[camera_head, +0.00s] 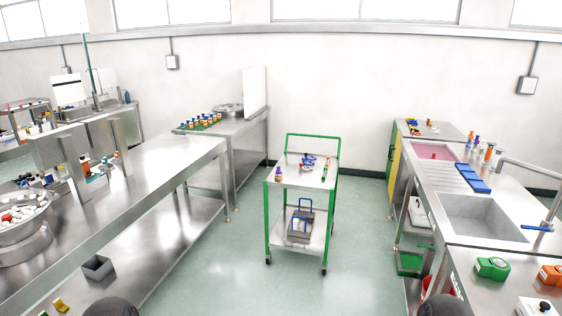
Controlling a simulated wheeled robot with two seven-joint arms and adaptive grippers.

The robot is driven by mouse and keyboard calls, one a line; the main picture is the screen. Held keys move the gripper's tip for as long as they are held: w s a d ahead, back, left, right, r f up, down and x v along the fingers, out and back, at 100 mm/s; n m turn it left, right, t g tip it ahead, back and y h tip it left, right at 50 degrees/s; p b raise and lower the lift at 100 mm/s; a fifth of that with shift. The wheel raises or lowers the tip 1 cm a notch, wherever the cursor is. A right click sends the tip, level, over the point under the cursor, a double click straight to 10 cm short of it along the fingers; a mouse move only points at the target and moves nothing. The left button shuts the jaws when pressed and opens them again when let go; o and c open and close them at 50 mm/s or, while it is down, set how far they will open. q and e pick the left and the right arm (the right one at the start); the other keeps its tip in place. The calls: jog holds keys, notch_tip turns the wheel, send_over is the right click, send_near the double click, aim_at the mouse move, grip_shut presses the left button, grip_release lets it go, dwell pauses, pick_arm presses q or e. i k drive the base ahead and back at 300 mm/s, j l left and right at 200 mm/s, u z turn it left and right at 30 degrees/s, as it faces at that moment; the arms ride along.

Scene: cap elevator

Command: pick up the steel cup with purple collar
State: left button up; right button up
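I cannot make out the steel cup with purple collar for certain. A small item with purple on it (278,169) stands at the left front of the top shelf of the green-framed cart (300,177). Neither of my grippers is in view; only dark rounded parts of my arms show at the bottom edge.
A long steel table (150,170) runs along the left. The right counter holds a steel sink (482,217), a blue ribbed mat (472,177), and green (492,267) and orange items in front. The green floor (215,265) is open between the tables and around the cart.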

aim_at(279, 174)
jog(key=i+z, duration=0.2)
jog(key=i, duration=0.8)
jog(key=i+z, duration=0.2)
jog(key=i, duration=0.8)
